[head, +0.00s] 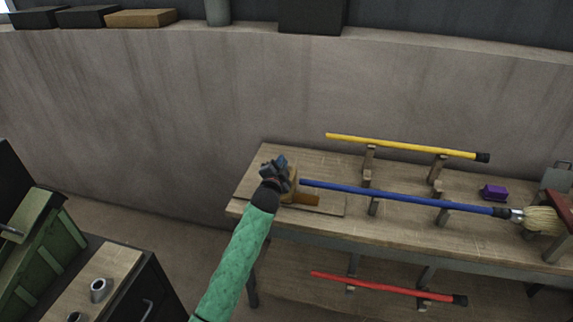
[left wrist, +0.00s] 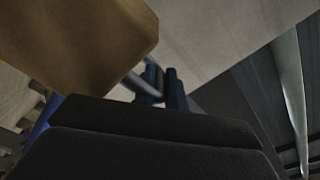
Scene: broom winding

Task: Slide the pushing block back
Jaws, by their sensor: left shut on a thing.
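The pushing block, a wooden block (head: 292,184), stands on a flat board (head: 331,207) at the left end of the workbench. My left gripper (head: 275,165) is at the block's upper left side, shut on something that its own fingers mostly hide. In the left wrist view a tan wooden block (left wrist: 85,40) fills the upper left, close to the dark gripper parts (left wrist: 160,90). The blue broom handle (head: 400,196) lies level on supports, with its left end close to the block. Its straw bristles (head: 543,219) are at the right. My right gripper is not in view.
A yellow stick (head: 405,147) rests on supports behind the blue handle, and a red stick (head: 385,289) on lower supports. A purple box (head: 494,192) sits at the bench's right. A dark cabinet with mugs (head: 98,289) stands at the lower left.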

